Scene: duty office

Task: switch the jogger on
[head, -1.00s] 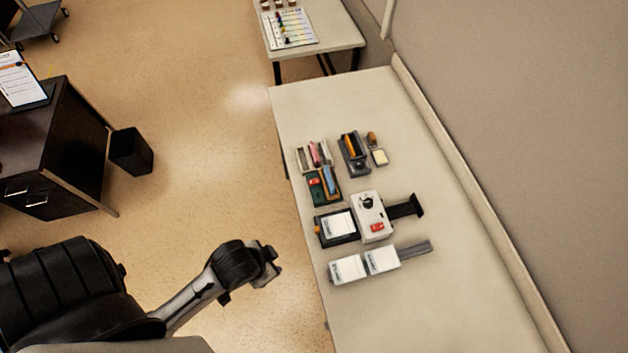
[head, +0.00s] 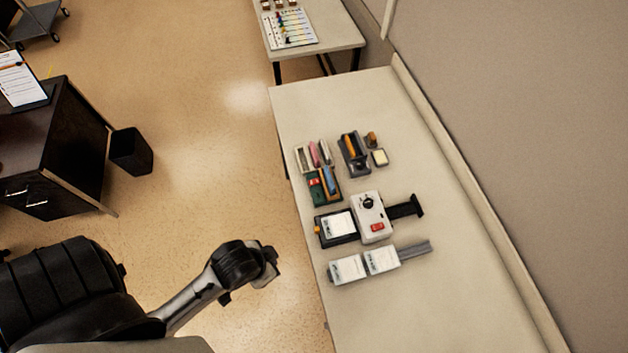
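The jogger appears to be the unit on the long table with a light grey control box (head: 369,203), a black dial (head: 368,202) and a red switch (head: 377,227). A black tray with white paper (head: 338,224) adjoins its left side, and a black arm sticks out right. I cannot tell the switch's position. My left gripper (head: 272,262) is over the floor, left of the table edge and apart from the jogger. Its fingers are too small and turned to tell open from shut. My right gripper is out of view.
The table (head: 410,310) is clear at the front right. A wall rises along its right side.

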